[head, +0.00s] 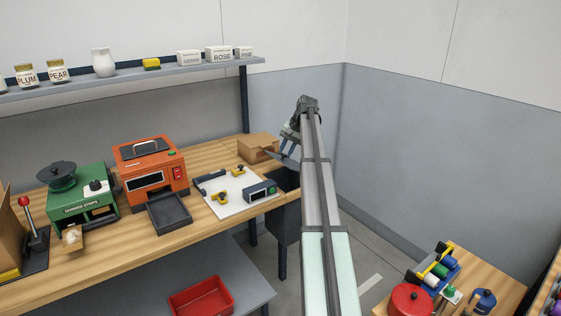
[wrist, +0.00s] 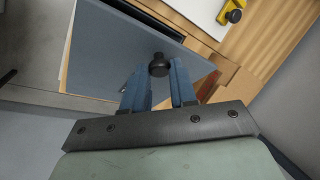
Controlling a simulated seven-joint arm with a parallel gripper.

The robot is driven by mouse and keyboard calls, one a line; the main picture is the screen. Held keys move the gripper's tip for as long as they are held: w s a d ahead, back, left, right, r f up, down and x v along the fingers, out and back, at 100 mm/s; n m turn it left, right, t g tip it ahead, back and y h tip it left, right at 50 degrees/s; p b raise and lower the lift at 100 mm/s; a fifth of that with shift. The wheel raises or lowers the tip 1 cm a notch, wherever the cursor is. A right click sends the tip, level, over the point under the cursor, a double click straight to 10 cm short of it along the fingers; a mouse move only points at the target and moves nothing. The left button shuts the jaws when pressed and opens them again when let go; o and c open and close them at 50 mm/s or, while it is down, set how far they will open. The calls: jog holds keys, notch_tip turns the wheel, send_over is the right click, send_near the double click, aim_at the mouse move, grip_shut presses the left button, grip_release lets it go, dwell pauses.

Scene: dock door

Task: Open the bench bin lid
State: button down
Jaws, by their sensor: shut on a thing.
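The bench bin lid (wrist: 105,50) is a flat blue-grey panel with a round black knob (wrist: 158,65). My gripper (wrist: 159,80) has its two blue fingers on either side of the knob and is shut on it. In the head view the lid (head: 287,162) shows as a thin tilted panel, raised at the right end of the bench, and my gripper (head: 290,139) is partly hidden by my arm. A dark opening (head: 285,180) shows in the bench top beside the lid, with the dark bin body (head: 280,224) below it.
A cardboard box (head: 258,146) stands close behind the lid. A white board with yellow clamps (head: 225,192) lies to the left of the opening. The orange machine (head: 150,165) and green machine (head: 80,200) stand farther left. A wall is close on the right.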

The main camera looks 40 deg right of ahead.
jog(key=d+r+y, duration=0.4)
jog(key=d+y, duration=0.1)
jog(key=d, duration=0.2)
jog(key=shift+d+m, duration=0.25)
jog(key=shift+m, duration=0.15)
jog(key=c, duration=0.9)
grip_release()
